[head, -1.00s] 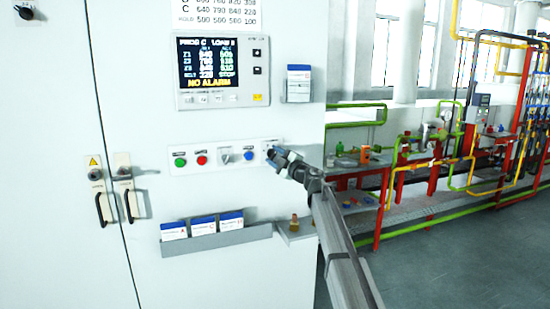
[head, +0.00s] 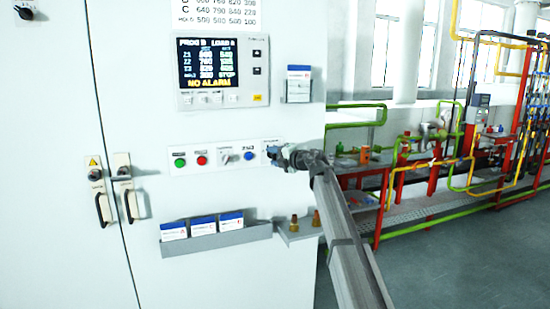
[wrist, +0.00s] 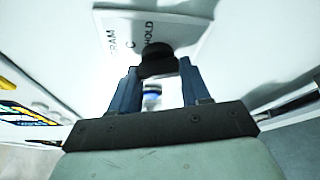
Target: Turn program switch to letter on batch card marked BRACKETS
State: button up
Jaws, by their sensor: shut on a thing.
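The program switch is a black knob (wrist: 157,60) on a white plate lettered "...GRAM", "C" and "HOLD" in the wrist view. My gripper (wrist: 158,75) is shut on the knob, with a blue finger on each side. In the head view my gripper (head: 275,154) is at the right end of the button row and hides the knob. Three batch cards stand in a grey tray (head: 217,240), and another card (head: 299,84) is in a holder right of the display. Their print is too small to read. The display (head: 209,63) shows a program letter that looks like D or B.
Left of the switch are a green button (head: 180,162), a red button (head: 202,160), a grey selector (head: 225,156) and a blue button (head: 249,155). Pipework stands at the right.

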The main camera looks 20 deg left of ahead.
jog(key=shift+n, duration=0.4)
jog(key=o, duration=1.1)
jog(key=shift+c, duration=0.2)
jog(key=v, duration=1.4)
jog(key=shift+s+a+r, duration=0.1)
jog(key=shift+a+r, duration=0.05)
